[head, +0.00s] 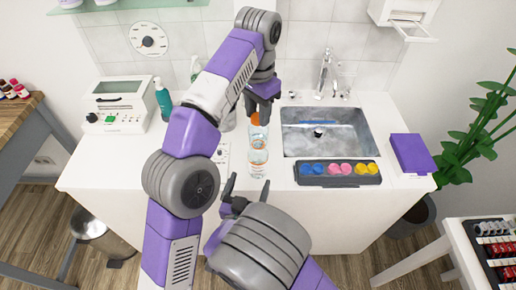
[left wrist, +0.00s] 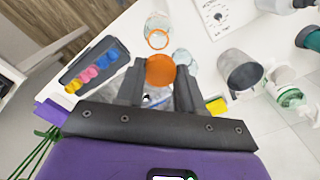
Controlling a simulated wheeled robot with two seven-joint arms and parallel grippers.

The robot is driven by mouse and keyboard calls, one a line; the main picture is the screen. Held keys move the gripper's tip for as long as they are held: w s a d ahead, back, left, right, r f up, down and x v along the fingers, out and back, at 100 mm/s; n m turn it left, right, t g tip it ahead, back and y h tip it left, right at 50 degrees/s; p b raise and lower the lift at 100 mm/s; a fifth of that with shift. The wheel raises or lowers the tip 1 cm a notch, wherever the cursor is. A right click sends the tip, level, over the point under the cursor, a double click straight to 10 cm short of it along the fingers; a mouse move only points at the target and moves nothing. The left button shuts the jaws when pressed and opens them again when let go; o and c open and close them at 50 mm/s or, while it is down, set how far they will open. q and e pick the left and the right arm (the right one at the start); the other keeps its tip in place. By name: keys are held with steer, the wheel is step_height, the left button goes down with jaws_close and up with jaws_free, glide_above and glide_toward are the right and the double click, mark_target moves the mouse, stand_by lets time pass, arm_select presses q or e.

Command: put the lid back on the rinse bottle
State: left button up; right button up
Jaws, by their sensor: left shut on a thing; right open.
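The orange lid (left wrist: 160,70) is held between the fingers of my left gripper (head: 262,98). In the head view the lid (head: 256,118) shows just below the fingertips, above the counter. A clear bottle with an orange rim, which looks like the rinse bottle (head: 258,160), stands on the counter nearer me than the lid. The bottle (left wrist: 156,27) also shows in the left wrist view, beyond the lid and apart from it. My right gripper (head: 246,192) is open and empty, close to the bottle on its near side.
A clear glass (left wrist: 183,57) and a grey metal cup (left wrist: 240,70) stand near the lid. The sink (head: 330,138) and a dark tray of colored pieces (head: 337,181) are to the right. A purple box (head: 411,153) lies at the counter's right end. A teal bottle (head: 163,100) is at the left.

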mark_target(260, 153)
arm_select(q)
steer(key=shift+s+r, duration=0.15)
steer(key=shift+r, duration=0.05)
arm_select(e)
steer(key=shift+s+r, duration=0.2)
steer(key=shift+s, duration=0.05)
arm_select(q)
steer(key=shift+s, duration=0.2)
steer(key=shift+w, duration=0.1)
arm_select(e)
steer(key=x, duration=1.2)
steer(key=shift+r, duration=0.1)
steer(key=c, duration=1.5)
arm_select(q)
steer(key=shift+f, duration=2.55)
